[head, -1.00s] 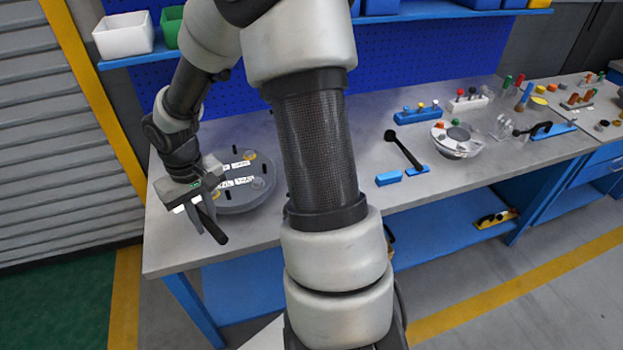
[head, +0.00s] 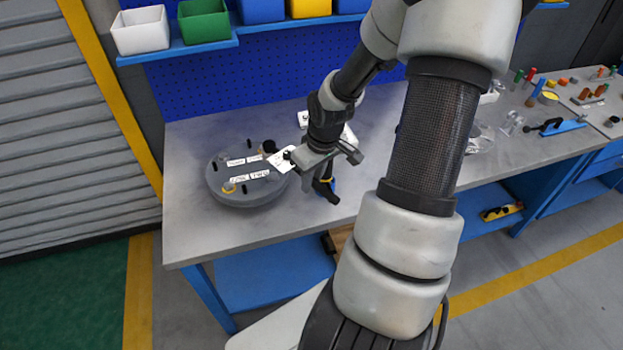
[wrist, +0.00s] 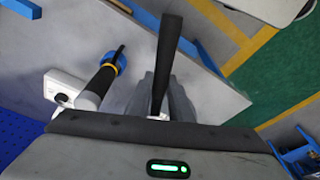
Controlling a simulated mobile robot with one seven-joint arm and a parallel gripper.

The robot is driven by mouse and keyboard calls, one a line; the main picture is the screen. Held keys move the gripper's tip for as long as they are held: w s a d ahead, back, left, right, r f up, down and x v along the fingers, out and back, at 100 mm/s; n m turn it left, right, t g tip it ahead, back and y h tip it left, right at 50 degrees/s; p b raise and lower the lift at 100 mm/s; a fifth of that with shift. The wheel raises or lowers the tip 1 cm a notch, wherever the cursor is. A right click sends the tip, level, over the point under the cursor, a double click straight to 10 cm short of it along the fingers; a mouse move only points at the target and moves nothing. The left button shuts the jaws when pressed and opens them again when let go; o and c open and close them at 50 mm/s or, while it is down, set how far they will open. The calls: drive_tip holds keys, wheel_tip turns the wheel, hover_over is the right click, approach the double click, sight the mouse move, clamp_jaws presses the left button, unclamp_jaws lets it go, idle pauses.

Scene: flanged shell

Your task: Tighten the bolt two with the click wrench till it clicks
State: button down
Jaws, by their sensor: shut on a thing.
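My gripper (head: 318,180) is shut on a black-handled tool that looks like the click wrench (wrist: 168,60). The handle points out from the jaws and tapers in the wrist view; its working end is hidden. The gripper is right of the round grey flanged shell (head: 215,190), over the bench's front part. I cannot tell which bolt is number two.
A tool or post with a yellow collar and blue disc (wrist: 117,62) is close left of the held handle in the wrist view. The grey bench (head: 190,240) is clear in front of the shell. Bins (head: 204,22) sit on the shelf behind. My arm hides the bench's middle.

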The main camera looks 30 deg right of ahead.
drive_tip(key=shift+s+b+x, duration=0.25)
drive_tip(key=shift+b+x, duration=0.75)
drive_tip(key=shift+x, duration=0.2)
drive_tip(key=shift+s+b+x, duration=0.25)
drive_tip(key=shift+b+x, duration=0.75)
drive_tip(key=shift+x, duration=0.25)
drive_tip(key=shift+s+b+x, duration=0.15)
drive_tip(key=shift+b+x, duration=0.2)
drive_tip(key=shift+x, duration=0.4)
drive_tip(key=shift+s+b+x, duration=0.15)
drive_tip(key=shift+b+x, duration=0.2)
drive_tip(key=shift+x, duration=0.35)
drive_tip(key=shift+f, duration=0.1)
drive_tip(key=a+m+h+b, duration=0.1)
drive_tip(key=a+m+b, duration=0.4)
drive_tip(key=a+b, duration=0.3)
drive_tip(key=shift+w+a+m+b, duration=0.2)
drive_tip(key=shift+w+m+b, duration=0.1)
drive_tip(key=shift+b, duration=0.7)
idle(0.8)
drive_tip(key=shift+d+f, duration=0.1)
drive_tip(key=shift+s+d+n+p, duration=0.2)
drive_tip(key=shift+d+n+p, duration=0.4)
drive_tip(key=shift+p, duration=0.35)
drive_tip(key=shift+d, duration=0.1)
